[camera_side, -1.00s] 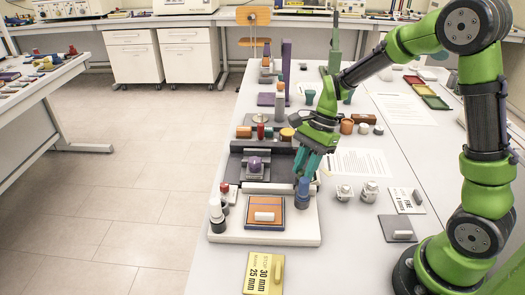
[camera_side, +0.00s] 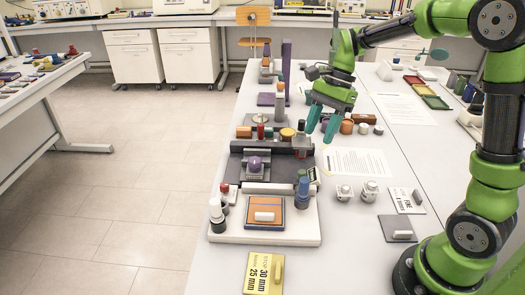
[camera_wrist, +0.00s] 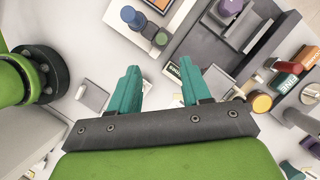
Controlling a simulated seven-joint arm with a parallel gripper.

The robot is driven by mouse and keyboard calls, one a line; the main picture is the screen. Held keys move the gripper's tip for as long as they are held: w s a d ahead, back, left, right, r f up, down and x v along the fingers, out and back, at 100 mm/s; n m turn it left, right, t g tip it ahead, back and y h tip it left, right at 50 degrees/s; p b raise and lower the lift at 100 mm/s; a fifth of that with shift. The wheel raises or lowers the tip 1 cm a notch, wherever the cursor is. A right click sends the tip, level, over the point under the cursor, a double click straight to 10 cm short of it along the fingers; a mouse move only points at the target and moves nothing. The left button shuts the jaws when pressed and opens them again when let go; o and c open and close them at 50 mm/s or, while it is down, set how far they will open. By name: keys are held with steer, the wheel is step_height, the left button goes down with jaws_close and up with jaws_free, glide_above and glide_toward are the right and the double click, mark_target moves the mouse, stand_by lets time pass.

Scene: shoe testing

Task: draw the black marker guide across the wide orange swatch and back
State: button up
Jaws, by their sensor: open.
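The orange swatch (camera_side: 262,202) lies in a dark-blue-edged square on the white board (camera_side: 240,237), with a white block (camera_side: 264,216) on it. No marker guide is clearly identifiable; a white-topped, black-based bottle (camera_side: 217,222) stands left of the swatch. A blue-topped, dark-based bottle (camera_side: 303,190) stands to its right and shows in the wrist view (camera_wrist: 130,18). My gripper (camera_side: 318,136) is open, its teal fingers apart and empty, raised behind and to the right of the board. The fingers (camera_wrist: 160,66) also show apart in the wrist view.
A dark tray (camera_side: 278,174) with a purple knob (camera_side: 254,163) adjoins the board's back. A yellow card (camera_side: 264,273) lies in front. Two silvery pieces (camera_side: 370,191) and a paper sheet (camera_side: 357,162) lie to the right. Small pots and blocks crowd the bench behind the tray.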

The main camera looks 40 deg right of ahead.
steer(key=v, duration=0.6)
steer(key=shift+d+r, duration=0.2)
steer(key=s+a+n+t+h, duration=0.2)
steer(key=s+a+n+t, duration=0.5)
steer(key=s+n, duration=0.6)
steer(key=shift+a+n, duration=0.5)
steer(key=shift+a, duration=0.5)
steer(key=shift+o, duration=0.3)
steer(key=shift+f, duration=0.1)
